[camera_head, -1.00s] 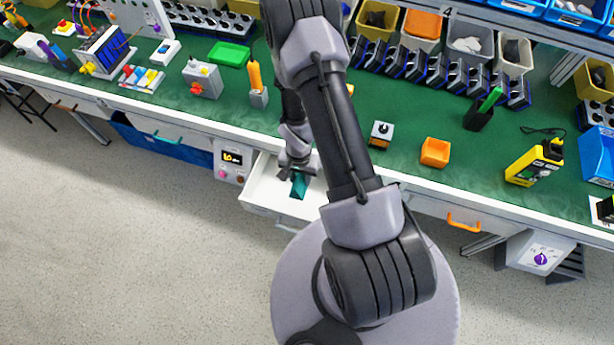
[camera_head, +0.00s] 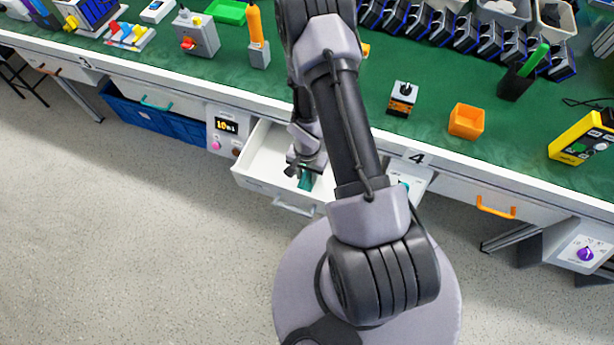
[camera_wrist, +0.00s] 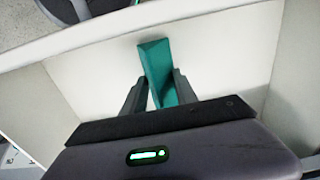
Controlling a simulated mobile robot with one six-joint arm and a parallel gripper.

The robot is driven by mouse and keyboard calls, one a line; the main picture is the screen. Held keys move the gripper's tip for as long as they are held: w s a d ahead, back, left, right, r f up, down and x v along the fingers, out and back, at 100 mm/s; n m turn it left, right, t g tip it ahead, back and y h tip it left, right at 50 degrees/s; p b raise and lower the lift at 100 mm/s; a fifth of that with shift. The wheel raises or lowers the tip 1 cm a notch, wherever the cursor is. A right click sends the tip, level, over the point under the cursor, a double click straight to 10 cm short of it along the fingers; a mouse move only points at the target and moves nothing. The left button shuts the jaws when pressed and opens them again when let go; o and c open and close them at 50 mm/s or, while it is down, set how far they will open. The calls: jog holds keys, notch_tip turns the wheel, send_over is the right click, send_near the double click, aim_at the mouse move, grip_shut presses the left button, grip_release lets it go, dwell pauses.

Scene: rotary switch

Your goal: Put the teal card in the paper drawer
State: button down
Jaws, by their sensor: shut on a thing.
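The teal card (camera_wrist: 160,72) is held between the two fingers of my gripper (camera_wrist: 152,92) in the wrist view, standing up from the fingertips at a slight tilt. The white drawer (camera_head: 264,165) under the bench is pulled open. My gripper (camera_head: 304,178) is over or inside the drawer in the head view, with the teal card (camera_head: 305,181) partly hidden by it. In the wrist view the drawer's pale walls (camera_wrist: 225,50) surround the card. I cannot tell whether the card touches the drawer floor.
The green bench top (camera_head: 340,110) lies above the drawer. A control box with a small display (camera_head: 226,128) is left of the drawer. An orange-handled drawer (camera_head: 495,206) is at right.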

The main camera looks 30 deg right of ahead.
jog(key=shift+f, duration=0.15)
jog(key=c, duration=0.9)
grip_release()
jog(key=shift+c, duration=0.2)
